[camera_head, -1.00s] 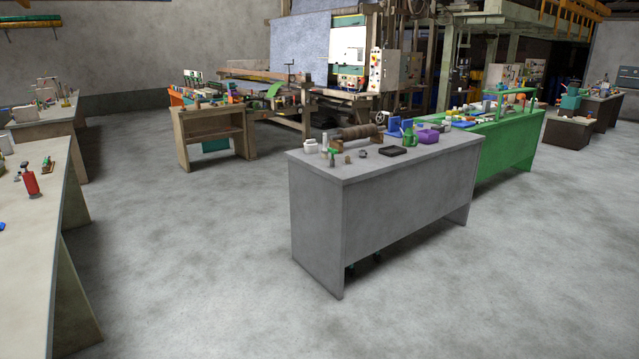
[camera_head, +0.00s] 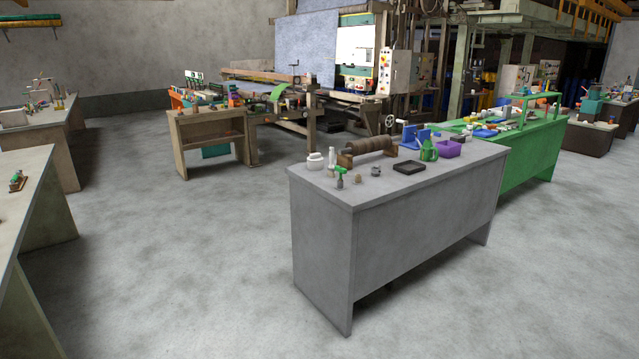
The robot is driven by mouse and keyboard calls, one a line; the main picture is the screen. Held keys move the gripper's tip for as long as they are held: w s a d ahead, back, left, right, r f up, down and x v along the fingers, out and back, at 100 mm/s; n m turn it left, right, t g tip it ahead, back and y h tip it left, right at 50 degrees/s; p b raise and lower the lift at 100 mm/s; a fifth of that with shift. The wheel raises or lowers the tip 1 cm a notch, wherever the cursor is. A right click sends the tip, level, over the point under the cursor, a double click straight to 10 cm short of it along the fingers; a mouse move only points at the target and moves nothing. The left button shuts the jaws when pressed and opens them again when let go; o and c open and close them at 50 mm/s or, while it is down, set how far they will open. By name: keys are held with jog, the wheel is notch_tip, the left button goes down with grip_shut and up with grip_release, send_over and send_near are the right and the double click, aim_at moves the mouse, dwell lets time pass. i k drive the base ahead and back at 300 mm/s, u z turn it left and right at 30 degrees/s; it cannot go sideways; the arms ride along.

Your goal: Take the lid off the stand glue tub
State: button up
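A small white tub (camera_head: 315,161) stands upright at the far left end of the grey bench (camera_head: 400,195). It has a rounded body and seems to have a white lid on top; at this distance I cannot tell how the lid sits. I cannot tell from its look alone whether it is the stand glue tub. My gripper is not in view.
The bench also holds a roller on a wooden stand (camera_head: 367,148), a black tray (camera_head: 409,167), a green can (camera_head: 429,151) and a purple box (camera_head: 449,149). A green bench (camera_head: 535,150) stands behind it. Pale benches (camera_head: 40,200) are at left. Open floor (camera_head: 190,260) lies between.

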aim_at(317, 157)
jog(key=u, duration=0.25)
jog(key=i, duration=1.8)
jog(key=u, duration=0.6)
jog(key=i, duration=0.8)
jog(key=u, duration=0.5)
jog(key=i, duration=1.3)
jog(key=u, duration=0.3)
